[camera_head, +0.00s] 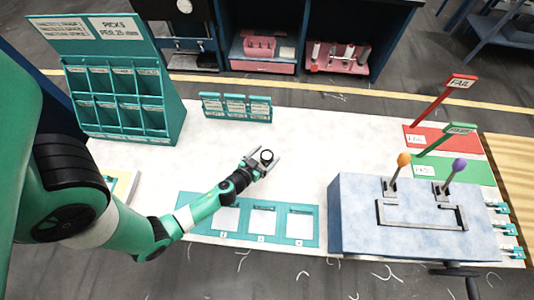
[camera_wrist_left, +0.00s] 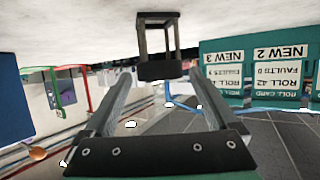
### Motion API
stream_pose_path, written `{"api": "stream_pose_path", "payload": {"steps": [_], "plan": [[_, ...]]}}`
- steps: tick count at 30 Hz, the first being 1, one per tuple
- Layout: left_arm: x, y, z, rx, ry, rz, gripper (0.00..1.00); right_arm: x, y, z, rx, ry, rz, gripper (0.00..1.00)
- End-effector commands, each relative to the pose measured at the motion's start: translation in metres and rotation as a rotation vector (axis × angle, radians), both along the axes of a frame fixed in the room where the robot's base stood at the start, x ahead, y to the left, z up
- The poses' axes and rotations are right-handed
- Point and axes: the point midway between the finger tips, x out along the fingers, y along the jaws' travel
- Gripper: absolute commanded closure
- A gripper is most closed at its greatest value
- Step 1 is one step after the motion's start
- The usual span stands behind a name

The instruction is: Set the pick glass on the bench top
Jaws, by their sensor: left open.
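The pick glass (camera_head: 266,156) is a small dark piece with a round top, on the white bench top (camera_head: 310,150) near the middle. In the left wrist view, which shows the scene upside down, the pick glass (camera_wrist_left: 158,70) is a black open frame whose base appears to meet the bench surface. My left gripper (camera_head: 264,161) is open, with its fingers on either side of the pick glass. In the left wrist view a gap shows between each finger and the frame. My right gripper is not in view.
A teal tray with white squares (camera_head: 252,239) lies in front of the gripper. A blue-grey box with levers (camera_head: 352,235) stands at the right. A low teal card rack (camera_head: 236,107) and a pigeonhole rack (camera_head: 122,100) stand behind. The bench right of the gripper is clear.

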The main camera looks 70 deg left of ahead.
Motion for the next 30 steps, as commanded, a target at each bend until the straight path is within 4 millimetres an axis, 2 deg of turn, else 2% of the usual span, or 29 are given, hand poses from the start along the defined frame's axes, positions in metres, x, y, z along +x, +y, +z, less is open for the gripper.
{"api": "stream_pose_path", "payload": {"steps": [6, 10, 23, 25, 27, 29, 30], "plan": [[-0.034, -0.025, 0.015, -0.002, 0.002, -0.003, 0.08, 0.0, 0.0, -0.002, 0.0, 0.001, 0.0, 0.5], [-0.046, -0.034, 0.021, -0.001, 0.002, -0.002, 0.08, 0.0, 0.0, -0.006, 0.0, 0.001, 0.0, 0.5], [-0.05, -0.037, 0.025, -0.001, 0.001, 0.0, 0.08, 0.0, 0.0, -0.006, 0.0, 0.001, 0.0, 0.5], [-0.047, -0.036, 0.027, 0.001, -0.004, -0.001, 0.08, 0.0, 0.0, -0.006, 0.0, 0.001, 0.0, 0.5], [-0.036, -0.033, 0.037, 0.009, -0.027, -0.001, 0.08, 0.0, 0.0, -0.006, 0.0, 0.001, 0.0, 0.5], [-0.016, -0.029, 0.056, 0.024, -0.069, -0.004, 0.08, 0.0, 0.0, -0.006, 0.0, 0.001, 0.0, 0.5], [0.003, -0.026, 0.075, 0.037, -0.111, -0.007, 0.08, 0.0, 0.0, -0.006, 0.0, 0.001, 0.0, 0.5]]}}
